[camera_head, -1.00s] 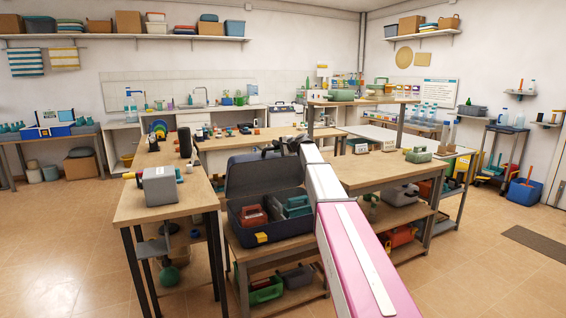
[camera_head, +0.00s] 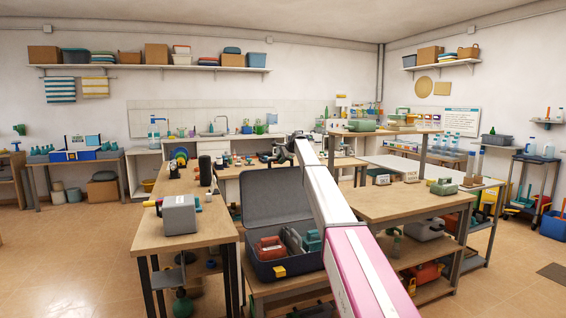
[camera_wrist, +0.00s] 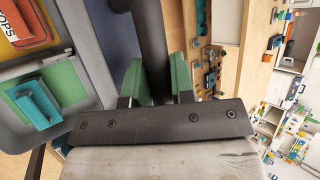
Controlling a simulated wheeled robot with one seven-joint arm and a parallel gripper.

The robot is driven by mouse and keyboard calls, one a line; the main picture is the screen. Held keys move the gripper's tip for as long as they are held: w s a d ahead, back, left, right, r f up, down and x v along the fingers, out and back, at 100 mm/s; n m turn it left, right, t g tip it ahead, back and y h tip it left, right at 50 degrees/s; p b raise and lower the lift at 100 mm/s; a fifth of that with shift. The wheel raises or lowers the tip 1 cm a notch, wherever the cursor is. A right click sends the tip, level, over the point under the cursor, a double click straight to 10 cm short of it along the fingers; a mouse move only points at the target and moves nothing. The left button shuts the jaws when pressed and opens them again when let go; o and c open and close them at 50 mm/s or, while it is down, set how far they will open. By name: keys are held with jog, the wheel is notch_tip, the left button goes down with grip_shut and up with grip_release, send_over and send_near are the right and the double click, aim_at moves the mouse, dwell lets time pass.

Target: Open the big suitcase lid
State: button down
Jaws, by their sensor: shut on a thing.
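The big suitcase (camera_head: 300,268) stands on the middle table, a dark case with a yellow latch on its front. Its grey-lined lid (camera_head: 262,200) is raised and stands steeply up behind the base. Red and teal cases lie inside the base. In the wrist view, the suitcase's grey interior wall (camera_wrist: 95,62) is at the left. My gripper (camera_wrist: 153,85) is at the lid's upper edge, with its green fingers on either side of a dark bar (camera_wrist: 150,35), which looks like the lid's handle. My arm hides the right part of the suitcase in the head view.
A grey box (camera_head: 180,215) stands on the left table, close to the suitcase. The wall shelf (camera_head: 150,68) is far behind. Tiled floor at the lower left is clear.

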jog(key=shift+w+a+f, duration=0.1)
jog(key=shift+w+a, duration=0.05)
jog(key=shift+w, duration=0.35)
jog(key=c, duration=1)
grip_release()
jog(key=shift+o, duration=0.2)
jog(key=v, duration=1)
jog(key=shift+s+r, duration=0.25)
jog(key=shift+r, duration=0.05)
jog(key=shift+d+f, duration=0.1)
jog(key=shift+d, duration=0.1)
